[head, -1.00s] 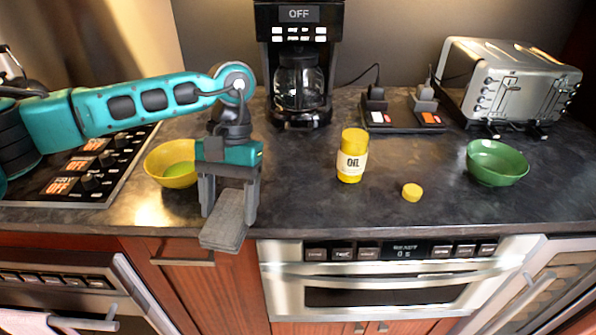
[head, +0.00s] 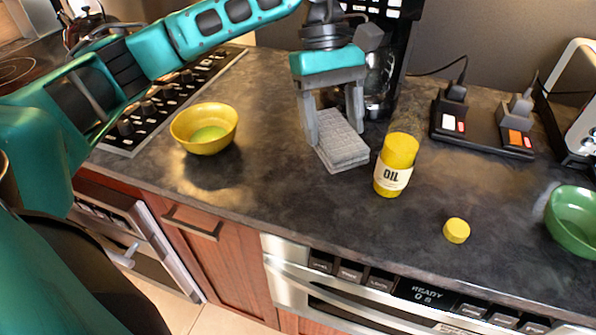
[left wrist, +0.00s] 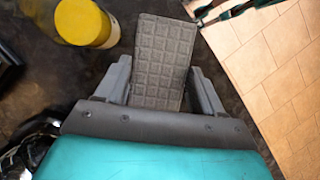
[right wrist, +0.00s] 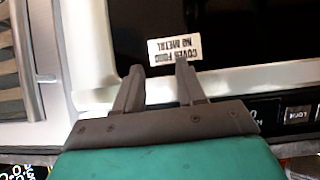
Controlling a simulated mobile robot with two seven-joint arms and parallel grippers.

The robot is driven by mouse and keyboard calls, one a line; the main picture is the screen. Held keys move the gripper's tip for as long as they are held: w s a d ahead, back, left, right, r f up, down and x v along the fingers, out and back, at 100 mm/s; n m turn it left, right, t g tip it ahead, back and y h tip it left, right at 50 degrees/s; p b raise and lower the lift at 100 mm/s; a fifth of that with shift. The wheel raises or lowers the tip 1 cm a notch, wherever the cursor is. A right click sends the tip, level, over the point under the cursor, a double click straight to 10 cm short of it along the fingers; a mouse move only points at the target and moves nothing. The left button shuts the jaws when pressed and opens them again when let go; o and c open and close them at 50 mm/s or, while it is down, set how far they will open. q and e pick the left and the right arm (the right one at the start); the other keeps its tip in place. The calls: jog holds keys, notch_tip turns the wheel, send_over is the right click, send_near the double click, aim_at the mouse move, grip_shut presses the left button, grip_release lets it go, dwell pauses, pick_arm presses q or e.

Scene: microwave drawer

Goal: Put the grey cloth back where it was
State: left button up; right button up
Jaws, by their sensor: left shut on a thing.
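The grey cloth (head: 340,140) is a flat, folded pad with a waffle-like grid. My left gripper (head: 333,128) is shut on it, with a finger at either side, in front of the coffee maker and left of the oil bottle. The cloth also shows between the fingers in the left wrist view (left wrist: 163,60). I cannot tell whether it touches the counter. My right gripper (right wrist: 157,85) shows only in the right wrist view, with its fingers apart and nothing between them, in front of the microwave drawer (right wrist: 90,95) and its white label.
The yellow oil bottle (head: 396,165) stands close to the cloth's right, and a yellow cap (head: 456,230) lies further right. A yellow bowl (head: 204,128) is at left, a green bowl (head: 575,220) at right. The coffee maker (head: 385,60) is behind. Counter front centre is clear.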

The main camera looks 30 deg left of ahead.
pick_arm(q)
jog(key=r+n+t, duration=0.1)
jog(key=n, duration=0.1)
jog(key=a+r+n+t, duration=0.1)
jog(key=r+n, duration=0.1)
jog(key=n, duration=0.1)
jog(key=a+r+n+t+b, duration=0.1)
jog(key=n, duration=0.2)
jog(key=shift+a+r+h, duration=0.25)
jog(key=shift+h, duration=0.15)
jog(key=s+a+r+n+t+y, duration=0.15)
jog(key=a+r+n+t, duration=0.3)
jog(key=n, duration=0.65)
jog(key=shift+g+y, duration=0.35)
jog(key=shift+g, duration=0.1)
jog(key=f+b, duration=0.1)
jog(key=f, duration=0.6)
jog(key=f+b, duration=0.2)
jog(key=f, duration=0.5)
jog(key=shift+w+d+f, duration=0.1)
jog(key=shift+w+f, duration=0.05)
jog(key=shift+w, duration=0.05)
jog(key=shift+f+b, duration=0.5)
jog(key=shift+f, duration=1.9)
jog(key=o, duration=1.1)
jog(key=shift+f, duration=0.15)
jog(key=shift+c, duration=0.2)
jog(key=o, duration=0.4)
